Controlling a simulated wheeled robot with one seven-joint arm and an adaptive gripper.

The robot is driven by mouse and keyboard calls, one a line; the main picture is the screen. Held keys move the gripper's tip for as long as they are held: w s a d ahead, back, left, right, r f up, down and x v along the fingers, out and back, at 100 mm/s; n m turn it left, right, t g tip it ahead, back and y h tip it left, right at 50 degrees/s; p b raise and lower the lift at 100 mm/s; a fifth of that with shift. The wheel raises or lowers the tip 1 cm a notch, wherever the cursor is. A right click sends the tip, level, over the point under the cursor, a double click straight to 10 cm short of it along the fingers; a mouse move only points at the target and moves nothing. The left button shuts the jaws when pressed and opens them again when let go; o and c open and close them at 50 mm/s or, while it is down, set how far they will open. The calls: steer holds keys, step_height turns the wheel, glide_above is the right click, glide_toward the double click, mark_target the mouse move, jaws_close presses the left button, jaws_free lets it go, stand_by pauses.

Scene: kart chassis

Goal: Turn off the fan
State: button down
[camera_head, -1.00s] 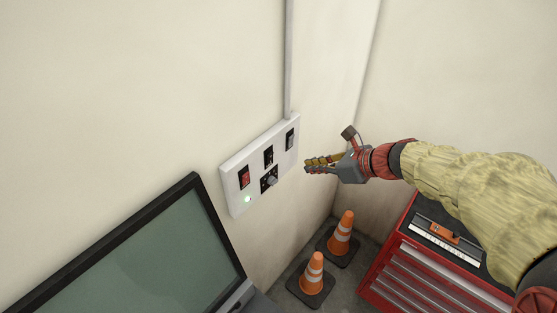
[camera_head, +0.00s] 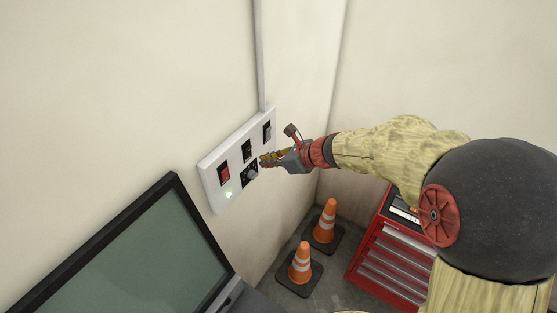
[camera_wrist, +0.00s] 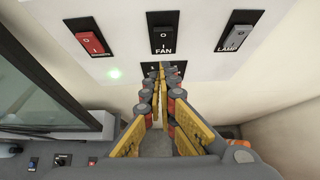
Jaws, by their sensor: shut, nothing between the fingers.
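A white switch panel (camera_head: 208,172) is mounted on the wall. Its middle black rocker switch (camera_head: 247,151) is labelled FAN in the wrist view (camera_wrist: 163,37). I cannot tell which side of it is pressed in. My gripper (camera_head: 264,159) is shut and empty, with its fingertips close to the panel, just below and to the right of the fan switch. In the wrist view its fingertips (camera_wrist: 162,70) are below the FAN label and cover the knob. I cannot tell whether they touch the panel. No fan is in view.
A red switch (camera_head: 224,175) and a LAMP switch (camera_head: 267,132) flank the fan switch. A knob (camera_head: 250,174) and lit green light (camera_head: 228,195) are below. A monitor (camera_head: 130,255) stands left. Two traffic cones (camera_head: 326,221) and a red tool chest (camera_head: 390,260) stand lower right.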

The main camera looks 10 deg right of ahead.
mark_target(248, 152)
steer(key=shift+w+a+r+p, duration=0.15)
steer(key=shift+w+a+r, duration=0.05)
steer(key=shift+w+a, duration=0.45)
steer(key=shift+w+a+r+p, duration=0.15)
steer(key=shift+w+a+r, duration=0.05)
steer(key=shift+w+a, duration=0.4)
steer(key=shift+w+a+r+p, duration=0.3)
steer(key=shift+r+p, duration=0.05)
steer(key=shift+f, duration=0.15)
steer(key=shift+r+p, duration=0.55)
steer(key=shift+r, duration=0.3)
steer(key=shift+d, duration=0.1)
